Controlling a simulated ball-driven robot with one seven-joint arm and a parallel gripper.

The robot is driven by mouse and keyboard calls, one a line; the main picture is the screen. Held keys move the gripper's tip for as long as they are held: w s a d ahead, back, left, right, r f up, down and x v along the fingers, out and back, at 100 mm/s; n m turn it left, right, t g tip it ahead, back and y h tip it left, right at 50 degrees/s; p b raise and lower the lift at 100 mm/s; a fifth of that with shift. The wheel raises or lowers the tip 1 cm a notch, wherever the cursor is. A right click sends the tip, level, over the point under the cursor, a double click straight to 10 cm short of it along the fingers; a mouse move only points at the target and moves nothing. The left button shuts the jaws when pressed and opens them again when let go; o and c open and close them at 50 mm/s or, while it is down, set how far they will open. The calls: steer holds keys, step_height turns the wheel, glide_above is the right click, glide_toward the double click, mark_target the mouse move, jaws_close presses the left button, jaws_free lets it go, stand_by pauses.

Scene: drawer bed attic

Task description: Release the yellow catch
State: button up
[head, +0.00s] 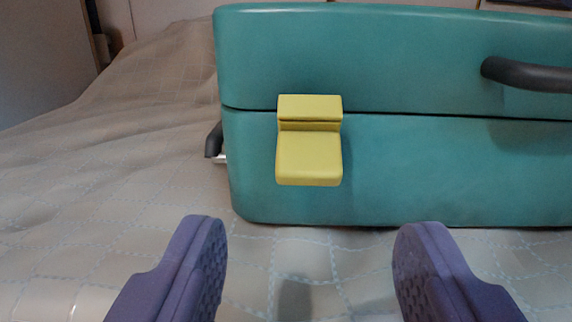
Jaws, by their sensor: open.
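A yellow catch (309,158) sits on the front of a teal suitcase (420,170), near its left end. The catch spans the seam between lid and base, and its lower flap lies against or close to the base's front. The seam looks closed. My gripper (309,250) is open and empty, its two purple fingers wide apart. It is in front of and below the catch in the picture, with one finger on each side. Nothing touches the catch.
The suitcase lies on a bed with a pale quilted cover (100,150). A dark handle (530,76) sticks out at the right of the suitcase front. A small dark part (214,140) juts from its left side. The cover in front is clear.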

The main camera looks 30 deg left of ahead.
mark_target(309, 178)
steer(key=b+x, duration=0.2)
steer(key=x, duration=0.3)
steer(key=shift+w+a+f, duration=0.1)
steer(key=shift+w+a, duration=0.05)
steer(key=shift+w, duration=0.1)
steer(key=shift+w+a, duration=0.25)
steer(key=shift+w, duration=0.1)
steer(key=c, duration=1.1)
steer(key=shift+o, duration=0.3)
steer(key=shift+s+f+t+y, duration=0.15)
steer(key=shift+f+t+y, duration=0.25)
steer(key=shift+t+y, duration=0.1)
steer(key=t, duration=0.1)
steer(key=f+t+y, duration=0.1)
steer(key=t, duration=0.1)
steer(key=shift+d+f, duration=0.1)
steer(key=shift+d, duration=0.05)
steer(key=o, duration=1)
steer(key=shift+o, duration=0.2)
steer(key=p+v, duration=0.2)
steer(key=v, duration=0.6)
